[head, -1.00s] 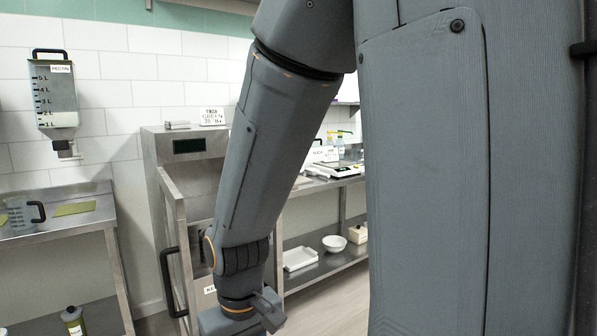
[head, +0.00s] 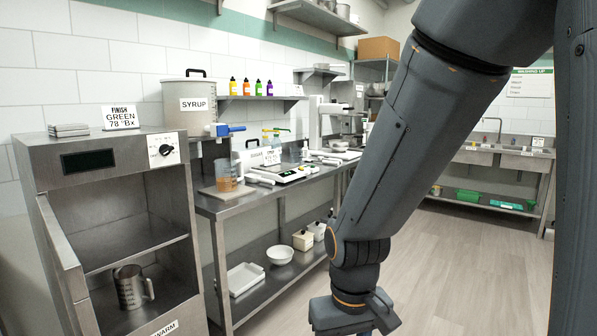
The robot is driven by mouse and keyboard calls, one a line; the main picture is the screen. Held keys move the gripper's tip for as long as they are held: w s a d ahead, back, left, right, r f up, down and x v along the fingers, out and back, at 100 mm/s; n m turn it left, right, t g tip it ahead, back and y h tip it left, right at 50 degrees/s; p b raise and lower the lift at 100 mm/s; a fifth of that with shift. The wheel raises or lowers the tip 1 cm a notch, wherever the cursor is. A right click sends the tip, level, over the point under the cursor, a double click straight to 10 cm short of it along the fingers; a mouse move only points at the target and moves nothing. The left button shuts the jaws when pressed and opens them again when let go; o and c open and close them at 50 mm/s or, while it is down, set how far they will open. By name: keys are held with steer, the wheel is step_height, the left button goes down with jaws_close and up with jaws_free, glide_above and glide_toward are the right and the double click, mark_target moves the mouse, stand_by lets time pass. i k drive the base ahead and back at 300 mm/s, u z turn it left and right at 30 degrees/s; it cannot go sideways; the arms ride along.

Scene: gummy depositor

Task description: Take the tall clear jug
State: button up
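A clear jug (head: 228,172) with amber liquid in its lower part stands upright on a board on the steel bench, in the left half of the head view. I cannot tell whether it is the tall clear jug. My gripper (head: 362,328) is at the bottom edge, right of the jug and well apart from it. Its fingers are cut off by the frame, so I cannot see whether it is open or shut.
The steel bench (head: 240,207) holds a scale (head: 285,172) and small tools. A steel cabinet (head: 100,150) stands open at left, a metal jug (head: 130,287) inside. A syrup tank (head: 190,105) stands behind. The floor (head: 440,275) at right is clear.

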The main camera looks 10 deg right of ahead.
mark_target(226, 173)
steer(key=z, duration=0.65)
steer(key=i, duration=1.5)
steer(key=u, duration=0.7)
steer(key=i, duration=0.7)
steer(key=u, duration=0.8)
